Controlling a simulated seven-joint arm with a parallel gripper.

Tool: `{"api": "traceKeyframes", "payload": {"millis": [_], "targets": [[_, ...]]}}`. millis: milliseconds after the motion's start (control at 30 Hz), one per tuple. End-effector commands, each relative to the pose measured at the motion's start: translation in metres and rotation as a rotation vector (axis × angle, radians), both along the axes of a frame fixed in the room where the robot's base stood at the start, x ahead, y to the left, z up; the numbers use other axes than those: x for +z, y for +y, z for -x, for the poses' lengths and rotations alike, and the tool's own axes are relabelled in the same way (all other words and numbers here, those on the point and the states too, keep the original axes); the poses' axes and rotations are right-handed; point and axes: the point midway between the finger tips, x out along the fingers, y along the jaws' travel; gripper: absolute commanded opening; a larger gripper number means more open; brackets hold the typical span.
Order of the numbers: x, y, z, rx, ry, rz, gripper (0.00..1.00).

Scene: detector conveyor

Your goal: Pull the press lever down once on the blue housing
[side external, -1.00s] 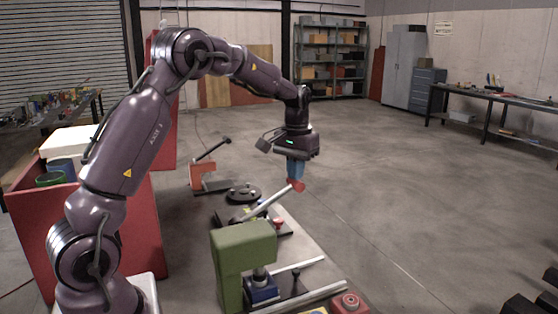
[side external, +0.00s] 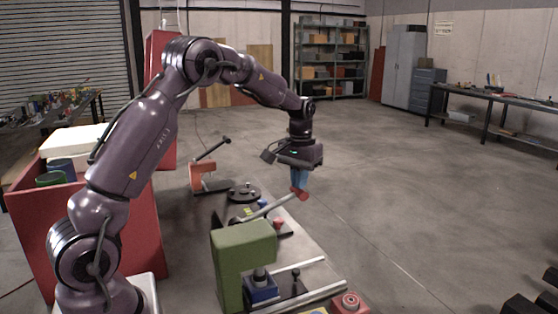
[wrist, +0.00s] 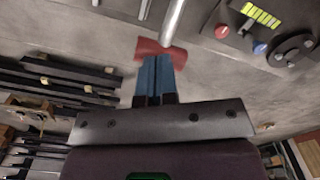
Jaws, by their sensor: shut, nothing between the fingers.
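A grey lever bar (side external: 268,209) with a red grip (side external: 301,195) at its outer end slopes up to the right in the side view. Its lower end is partly hidden behind the green press frame (side external: 243,246), so I cannot tell what it joins. A blue block (side external: 262,290) sits under the green frame. My gripper (side external: 299,188) is shut and empty, with blue fingers pointing down onto the grip. In the wrist view, my gripper's fingertips (wrist: 159,60) overlap the red grip (wrist: 149,47) and seem to touch it; the bar (wrist: 173,20) runs out of frame.
A black round dial (side external: 244,192) and an orange-red bracket with a lever (side external: 203,178) stand farther back on the bench. A red button box (side external: 350,303) and rails are at the front. Open floor lies right of the bench.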

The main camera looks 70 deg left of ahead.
Motion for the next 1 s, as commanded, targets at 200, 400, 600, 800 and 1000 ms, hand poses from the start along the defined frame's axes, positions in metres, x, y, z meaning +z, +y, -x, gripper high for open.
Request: {"api": "traceKeyframes", "payload": {"millis": [200, 400, 600, 800, 1000], "targets": [[-0.011, -0.001, -0.002, 0.0, 0.005, 0.002, 0.0], [-0.012, -0.001, -0.003, 0.0, 0.005, 0.002, 0.0], [-0.013, -0.001, -0.002, 0.0, 0.007, 0.003, 0.0], [-0.021, -0.001, -0.003, 0.0, 0.01, 0.005, 0.0], [-0.031, -0.001, -0.004, 0.0, 0.011, 0.004, 0.0]]}}
